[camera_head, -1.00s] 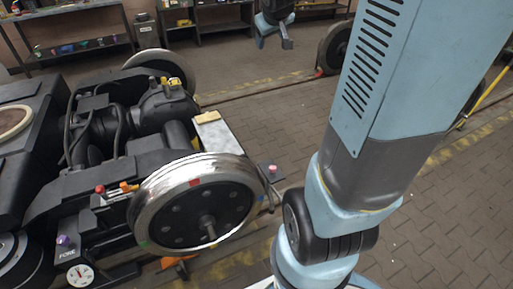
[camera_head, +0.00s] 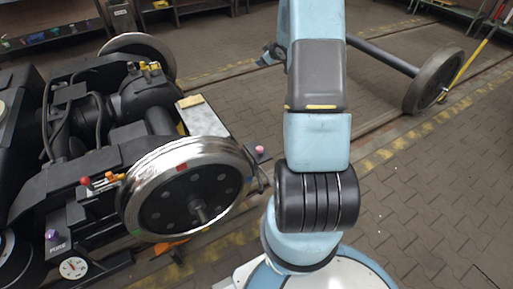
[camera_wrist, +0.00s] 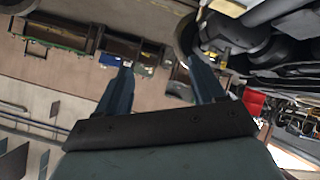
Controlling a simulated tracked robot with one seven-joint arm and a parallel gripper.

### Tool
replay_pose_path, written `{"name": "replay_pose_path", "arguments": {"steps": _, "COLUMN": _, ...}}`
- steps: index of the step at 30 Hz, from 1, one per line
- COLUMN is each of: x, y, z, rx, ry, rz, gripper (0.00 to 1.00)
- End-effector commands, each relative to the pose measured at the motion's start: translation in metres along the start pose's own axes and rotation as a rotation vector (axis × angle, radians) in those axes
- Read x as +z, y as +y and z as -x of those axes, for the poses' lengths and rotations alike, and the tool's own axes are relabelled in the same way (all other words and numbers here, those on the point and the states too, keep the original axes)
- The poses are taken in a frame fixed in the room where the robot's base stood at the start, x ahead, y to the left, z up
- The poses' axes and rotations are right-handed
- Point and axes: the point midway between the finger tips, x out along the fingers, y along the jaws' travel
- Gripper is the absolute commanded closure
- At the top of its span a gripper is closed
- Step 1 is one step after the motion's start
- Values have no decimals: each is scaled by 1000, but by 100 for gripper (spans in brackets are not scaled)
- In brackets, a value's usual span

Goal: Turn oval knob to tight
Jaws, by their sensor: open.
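I cannot tell which knob is the oval one. In the head view, the bogie (camera_head: 150,115) carries a purple knob (camera_head: 52,235) near the FORE label, a red knob (camera_head: 85,181) beside an orange handle (camera_head: 112,177), and a pink knob (camera_head: 260,150) at its right end. All are small, and their exact shapes are unclear. In the wrist view my gripper (camera_wrist: 160,62) is open, with two blue fingers apart and nothing between them. It is away from these knobs.
A steel-rimmed wheel (camera_head: 188,190) stands at the bogie's near side, close to my arm. A round dial (camera_head: 73,267) is at lower left. A loose wheelset (camera_head: 435,80) stands at upper right. Shelves line the back. Paved floor at right is clear.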

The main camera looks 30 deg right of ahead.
Motion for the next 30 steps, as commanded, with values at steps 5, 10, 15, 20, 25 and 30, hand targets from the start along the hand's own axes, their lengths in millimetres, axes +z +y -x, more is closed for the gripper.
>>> {"name": "replay_pose_path", "arguments": {"steps": 5, "x": 60, "y": -13, "z": -41, "rx": -61, "ry": 67, "rz": 7, "gripper": 31}}
{"name": "replay_pose_path", "arguments": {"steps": 10, "x": 116, "y": -33, "z": -70, "rx": -122, "ry": 142, "rz": 1, "gripper": 31}}
{"name": "replay_pose_path", "arguments": {"steps": 15, "x": 174, "y": -60, "z": -90, "rx": -185, "ry": 226, "rz": -20, "gripper": 31}}
{"name": "replay_pose_path", "arguments": {"steps": 20, "x": 228, "y": -93, "z": -100, "rx": -243, "ry": 311, "rz": -56, "gripper": 31}}
{"name": "replay_pose_path", "arguments": {"steps": 25, "x": 283, "y": -133, "z": -102, "rx": -301, "ry": 408, "rz": -108, "gripper": 31}}
{"name": "replay_pose_path", "arguments": {"steps": 30, "x": 335, "y": -178, "z": -95, "rx": -352, "ry": 513, "rz": -177, "gripper": 31}}
